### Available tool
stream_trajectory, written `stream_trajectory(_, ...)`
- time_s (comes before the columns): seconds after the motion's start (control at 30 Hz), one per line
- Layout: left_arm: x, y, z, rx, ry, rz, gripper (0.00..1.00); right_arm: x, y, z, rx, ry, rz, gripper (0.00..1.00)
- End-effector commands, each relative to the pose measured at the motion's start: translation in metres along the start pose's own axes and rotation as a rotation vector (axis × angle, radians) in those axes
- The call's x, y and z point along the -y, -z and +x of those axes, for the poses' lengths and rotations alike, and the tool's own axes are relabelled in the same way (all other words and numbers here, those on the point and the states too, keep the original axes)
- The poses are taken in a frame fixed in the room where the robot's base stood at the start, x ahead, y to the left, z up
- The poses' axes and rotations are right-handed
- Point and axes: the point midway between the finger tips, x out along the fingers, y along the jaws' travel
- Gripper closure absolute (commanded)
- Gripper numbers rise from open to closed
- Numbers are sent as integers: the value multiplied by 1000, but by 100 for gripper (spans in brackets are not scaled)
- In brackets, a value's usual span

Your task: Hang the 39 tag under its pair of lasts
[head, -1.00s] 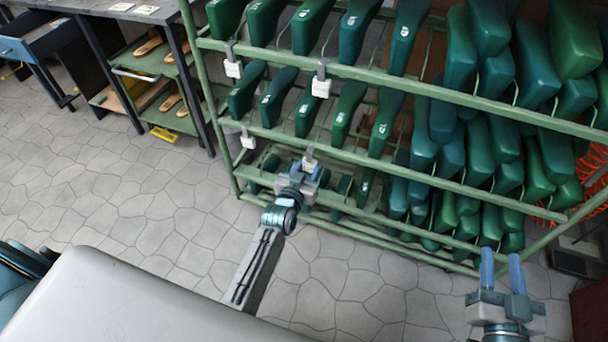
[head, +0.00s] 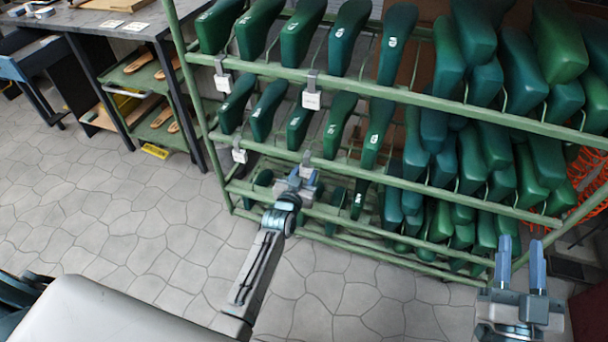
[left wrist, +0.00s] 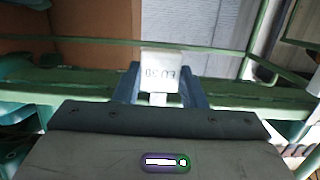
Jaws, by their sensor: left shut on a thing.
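My left gripper (head: 298,186) is at the rack's lower front rail, its fingers shut on a white tag (left wrist: 160,72). In the head view a grey clip (head: 307,157) shows at the rail just above this gripper. Green lasts (head: 338,122) hang in rows above; small ones (head: 334,192) show behind the rail near the gripper. Which pair matches the tag cannot be read. My right gripper (head: 520,262) is open and empty at the lower right.
Other white tags hang on the green rack (head: 460,112): two on the upper rail (head: 311,100) (head: 223,83), one on the lower rail (head: 239,156) at left. A dark-legged bench (head: 188,105) with shelves stands left of the rack. The stone floor (head: 120,220) in front is clear.

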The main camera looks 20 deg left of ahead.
Motion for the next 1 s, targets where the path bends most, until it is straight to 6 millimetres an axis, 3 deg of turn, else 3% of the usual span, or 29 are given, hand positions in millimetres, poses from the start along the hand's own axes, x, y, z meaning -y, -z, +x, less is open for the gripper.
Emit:
stream_trajectory(0.37,0,-1,0,-1,0,0,85,0,3,1,-18,0,-2,64)
stream_trajectory(0.4,0,-1,0,-1,0,0,61,0,3,1,-17,0,-2,64)
stream_trajectory(0.53,0,-1,0,-1,0,0,37,0,3,1,-17,0,-2,64)
stream_trajectory(0.83,0,-1,-1,0,0,0,37,0,3,1,-16,0,-2,64)
stream_trajectory(1.0,0,-1,-19,1,0,0,37,0,-5,-1,37,-1,5,64)
